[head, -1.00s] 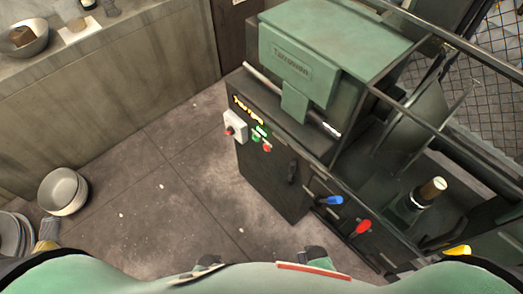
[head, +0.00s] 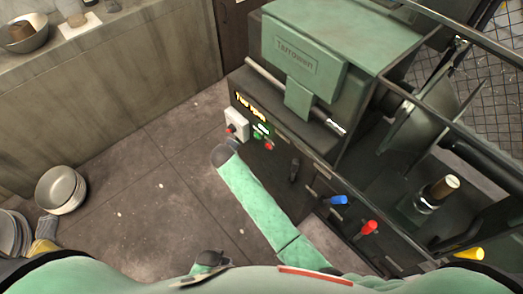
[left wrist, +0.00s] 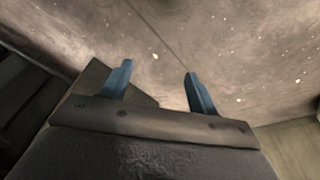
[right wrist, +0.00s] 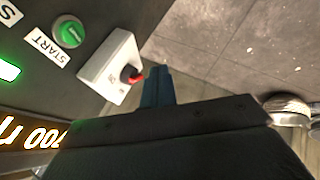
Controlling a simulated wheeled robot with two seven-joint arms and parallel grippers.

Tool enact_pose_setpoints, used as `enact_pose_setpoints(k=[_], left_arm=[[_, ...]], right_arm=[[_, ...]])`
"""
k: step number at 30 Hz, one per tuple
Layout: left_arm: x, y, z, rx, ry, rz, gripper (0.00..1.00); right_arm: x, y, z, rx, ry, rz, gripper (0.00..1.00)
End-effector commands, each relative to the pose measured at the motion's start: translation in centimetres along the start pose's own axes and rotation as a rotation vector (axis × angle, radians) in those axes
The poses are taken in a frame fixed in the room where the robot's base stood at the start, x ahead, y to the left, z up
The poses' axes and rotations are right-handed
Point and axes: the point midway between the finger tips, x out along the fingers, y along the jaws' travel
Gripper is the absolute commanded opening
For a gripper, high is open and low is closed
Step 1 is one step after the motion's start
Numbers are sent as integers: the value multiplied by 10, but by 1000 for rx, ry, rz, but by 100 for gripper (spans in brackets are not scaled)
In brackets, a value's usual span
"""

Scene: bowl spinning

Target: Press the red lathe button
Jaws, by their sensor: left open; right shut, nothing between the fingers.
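The lathe (head: 285,90) stands at the right in the head view. A light box on its front corner carries a red button (head: 231,129). Beside it on the panel are a green button (head: 257,133) and another red button (head: 269,146). My right gripper (head: 233,143) is just below the light box. In the right wrist view its blue fingers (right wrist: 158,88) are shut and empty, their tips right beside the box's red button (right wrist: 131,75); I cannot tell whether they touch. My left gripper (left wrist: 157,82) is open and empty, pointing over the floor.
Blue (head: 338,200), red (head: 369,227) and yellow (head: 469,254) levers stick out of the lathe front. A metal bowl (head: 62,190) and plates (head: 12,235) are on the floor at left. A counter (head: 120,60) runs along the back. The floor between is clear.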

Motion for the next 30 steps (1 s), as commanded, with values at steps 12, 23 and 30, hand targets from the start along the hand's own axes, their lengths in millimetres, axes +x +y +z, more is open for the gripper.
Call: enact_pose_setpoints(k=[12,23,30], left_arm=[[-45,2,-33,-3,-11,5,60],[-54,3,-28,-4,-71,6,60],[-54,3,-25,-4,-86,6,60]], right_arm=[[-68,-2,-6,-768,-336,94,0],[-93,14,34,-1222,-625,-61,0],[-97,12,41,-1388,-658,-155,0]])
